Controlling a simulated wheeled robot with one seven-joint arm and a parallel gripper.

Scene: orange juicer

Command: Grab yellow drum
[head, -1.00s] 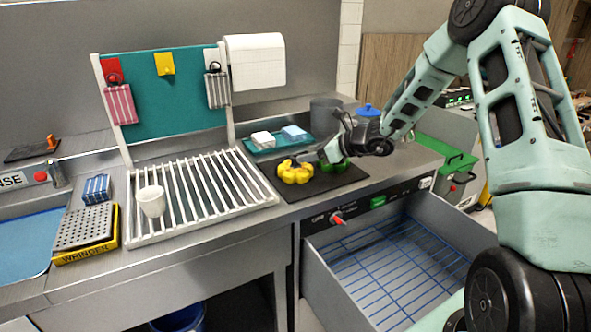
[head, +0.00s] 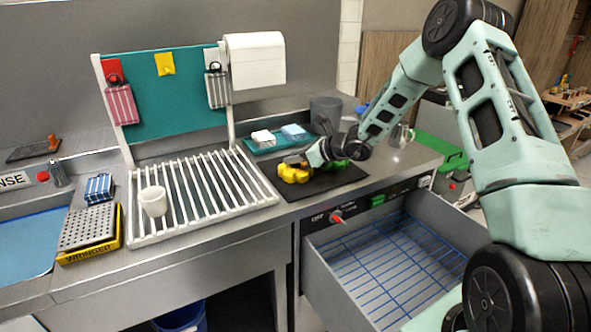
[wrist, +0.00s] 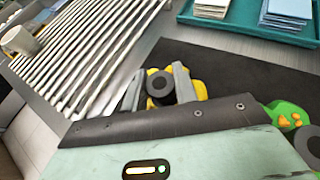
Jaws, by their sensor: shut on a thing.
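The yellow drum (head: 292,174) is a lobed yellow piece on the black mat (head: 340,184). My gripper (head: 306,160) reaches it from the right and above. In the wrist view my gripper (wrist: 160,88) has its two grey fingers on either side of the drum's dark round hub, shut on it. Yellow parts of the drum (wrist: 201,89) show beside the fingers; the rest is hidden behind my wrist. The drum appears to rest on the mat.
A green lobed drum (wrist: 284,112) lies on the mat just right, partly behind my wrist. The white slatted rack (head: 205,190) is at left. An open drawer (head: 385,270) is below.

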